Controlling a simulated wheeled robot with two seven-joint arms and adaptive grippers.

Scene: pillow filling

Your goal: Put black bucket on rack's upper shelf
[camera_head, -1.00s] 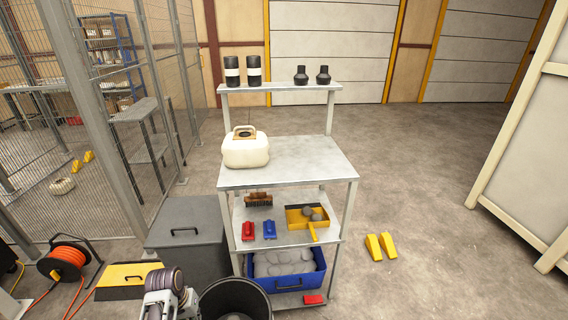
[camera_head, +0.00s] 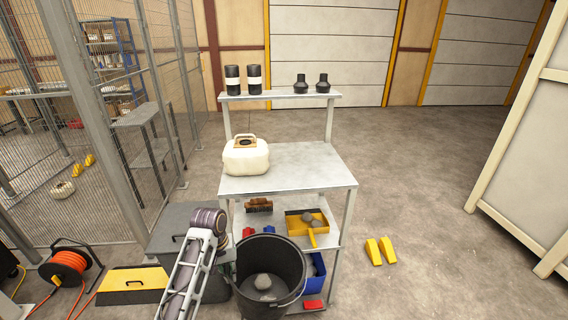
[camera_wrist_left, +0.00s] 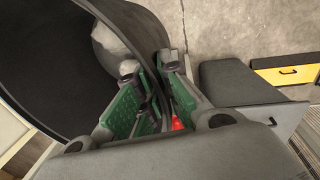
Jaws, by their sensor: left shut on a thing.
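The black bucket (camera_head: 285,292) is upright in front of the rack's lower part, with a grey stone (camera_head: 262,282) inside. My left gripper (camera_head: 228,264) is shut on the bucket's left rim. In the left wrist view, the green-padded fingers (camera_wrist_left: 153,95) pinch the wall of the bucket (camera_wrist_left: 45,55). The bucket's base is cut off or unclear, and it hides part of the lower shelves. The rack has a narrow top shelf (camera_head: 285,98) and a wide grey shelf (camera_head: 300,165) below it. My right gripper is not in view.
A cream canister (camera_head: 246,160) stands on the wide shelf's left; its middle and right are clear. Dark containers stand on the top shelf. A yellow dustpan (camera_head: 306,226) and blue bin (camera_head: 317,275) sit lower. A grey box (camera_head: 180,230) is left of the rack.

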